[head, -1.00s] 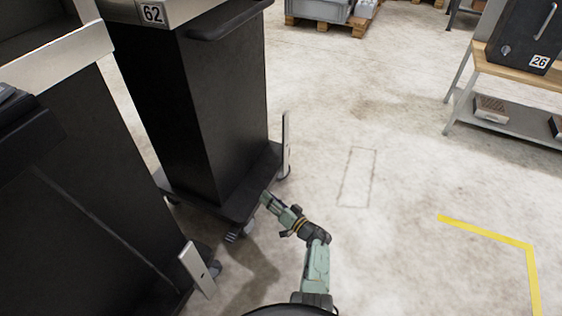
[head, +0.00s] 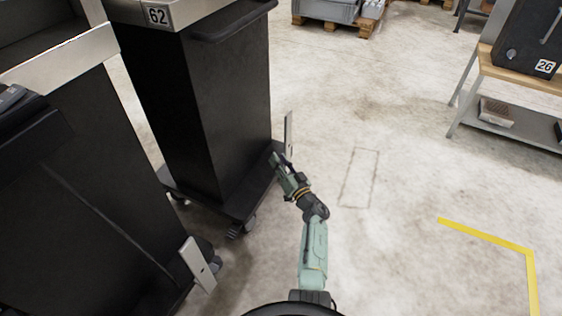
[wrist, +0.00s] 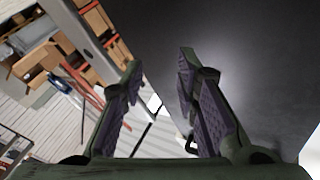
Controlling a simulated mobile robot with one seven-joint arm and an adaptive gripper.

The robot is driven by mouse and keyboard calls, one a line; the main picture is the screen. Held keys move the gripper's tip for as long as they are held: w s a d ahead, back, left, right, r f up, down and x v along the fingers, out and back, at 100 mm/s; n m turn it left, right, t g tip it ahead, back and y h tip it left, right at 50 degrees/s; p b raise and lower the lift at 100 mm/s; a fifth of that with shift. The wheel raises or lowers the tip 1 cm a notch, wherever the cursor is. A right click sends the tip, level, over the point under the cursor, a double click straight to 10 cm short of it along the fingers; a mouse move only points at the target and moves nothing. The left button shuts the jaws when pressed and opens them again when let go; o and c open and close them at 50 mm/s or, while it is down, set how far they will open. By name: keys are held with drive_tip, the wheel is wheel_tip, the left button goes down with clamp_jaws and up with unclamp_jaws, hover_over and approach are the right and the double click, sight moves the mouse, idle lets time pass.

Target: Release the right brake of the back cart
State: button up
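The back cart (head: 232,110) is a tall black cart labelled 62, on a dark wheeled base. A narrow light-grey upright plate (head: 289,133) stands at its base's right corner; I cannot tell whether it is the right brake. A caster (head: 236,230) shows under the near corner. My gripper (head: 279,160) is beside the cart's right end, just below that plate in the picture; contact cannot be told. In the wrist view my gripper (wrist: 160,68) has its fingers apart with nothing held between them. The cart's dark panel (wrist: 250,60) fills the right of that view.
Another black cart (head: 75,190) stands at the near left, with a similar tilted plate (head: 197,264) at its base. A wooden-topped bench (head: 515,75) is at the right. Open floor with yellow tape (head: 485,237) lies right of my arm.

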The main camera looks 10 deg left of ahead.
idle(0.3)
drive_tip(key=s+a+f+g+y+p, duration=0.1)
drive_tip(key=s+a+f+g, duration=0.1)
drive_tip(key=s+a, duration=0.1)
drive_tip(key=s+a+f+g+y+p, duration=0.1)
drive_tip(key=s+a+f+g+y, duration=0.1)
drive_tip(key=s+a, duration=0.2)
drive_tip(key=s+a+f+m+g+y+p, duration=0.1)
drive_tip(key=s+a+f+g+y, duration=0.1)
drive_tip(key=s+a, duration=0.2)
drive_tip(key=shift+s+a+f+g+p, duration=0.1)
drive_tip(key=shift+s+f+g+p, duration=0.05)
drive_tip(key=shift+s, duration=0.4)
drive_tip(key=shift+s+a+f+g+p, duration=0.1)
drive_tip(key=shift+s+f+g+p, duration=0.05)
drive_tip(key=shift+s, duration=0.4)
drive_tip(key=s+d+f+m+g+p, duration=0.1)
drive_tip(key=s+d+f+m+g, duration=0.2)
drive_tip(key=s, duration=0.4)
drive_tip(key=b, duration=0.9)
approach(230, 235)
drive_tip(key=shift+n, duration=0.3)
drive_tip(key=x, duration=0.3)
drive_tip(key=b+x, duration=0.1)
drive_tip(key=x, duration=0.2)
drive_tip(key=b+x, duration=0.1)
drive_tip(key=x, duration=0.3)
drive_tip(key=shift+f, duration=0.25)
drive_tip(key=shift+d, duration=0.1)
drive_tip(key=shift+c, duration=0.2)
